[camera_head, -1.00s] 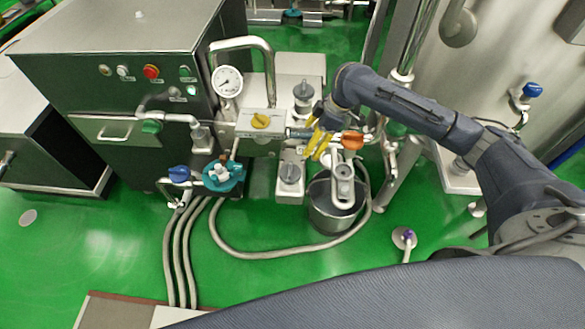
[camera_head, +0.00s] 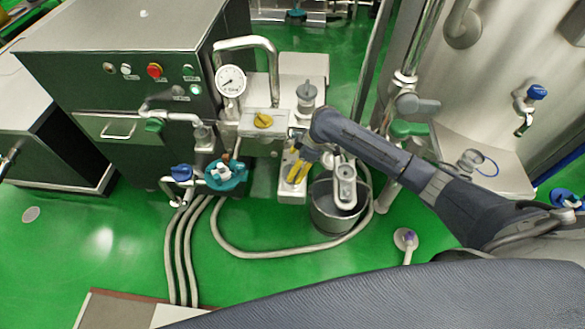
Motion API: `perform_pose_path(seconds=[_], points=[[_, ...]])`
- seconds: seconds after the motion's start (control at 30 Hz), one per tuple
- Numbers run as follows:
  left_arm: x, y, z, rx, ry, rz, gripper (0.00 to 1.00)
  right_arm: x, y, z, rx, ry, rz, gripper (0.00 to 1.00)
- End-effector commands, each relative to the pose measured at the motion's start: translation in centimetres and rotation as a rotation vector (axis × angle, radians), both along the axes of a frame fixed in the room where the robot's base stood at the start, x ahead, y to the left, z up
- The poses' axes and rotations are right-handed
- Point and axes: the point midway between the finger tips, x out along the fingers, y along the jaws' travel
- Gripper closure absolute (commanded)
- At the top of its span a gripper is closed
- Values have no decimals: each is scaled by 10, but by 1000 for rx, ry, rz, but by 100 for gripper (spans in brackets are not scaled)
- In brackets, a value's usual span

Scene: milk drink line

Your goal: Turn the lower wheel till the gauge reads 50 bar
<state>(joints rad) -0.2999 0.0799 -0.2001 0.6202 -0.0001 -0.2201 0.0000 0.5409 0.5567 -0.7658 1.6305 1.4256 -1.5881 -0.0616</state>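The round white gauge (camera_head: 230,81) stands on the pipework left of centre; its needle points to the lower left and its figures are too small to read. The upper wheel (camera_head: 307,92) is a grey knob on a metal block. The lower block (camera_head: 289,194) shows below it, but its grey lower wheel is largely hidden behind my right gripper. My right gripper (camera_head: 297,174) points down over that wheel, its two yellow fingers side by side. I cannot tell whether they touch or grip it. My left gripper is out of view.
A teal fitting (camera_head: 226,175) and blue-handled valve (camera_head: 181,172) are lower left. A steel bucket (camera_head: 332,217) stands close right of the gripper, with a hose (camera_head: 290,252) curving around it on open green floor.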

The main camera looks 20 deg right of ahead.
Motion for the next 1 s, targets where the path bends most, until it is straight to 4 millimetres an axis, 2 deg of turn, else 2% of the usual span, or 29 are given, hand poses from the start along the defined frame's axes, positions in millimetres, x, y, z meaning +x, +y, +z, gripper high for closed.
perform_pose_path(seconds=[0.1,0.3,0.67,1.0], points=[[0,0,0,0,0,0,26,2,4,-11,0,0,-1,17],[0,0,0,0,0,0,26,3,8,-20,0,0,1,17],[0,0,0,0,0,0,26,3,8,-22,0,-1,1,17],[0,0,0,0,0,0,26,4,8,-22,0,-1,1,54]])
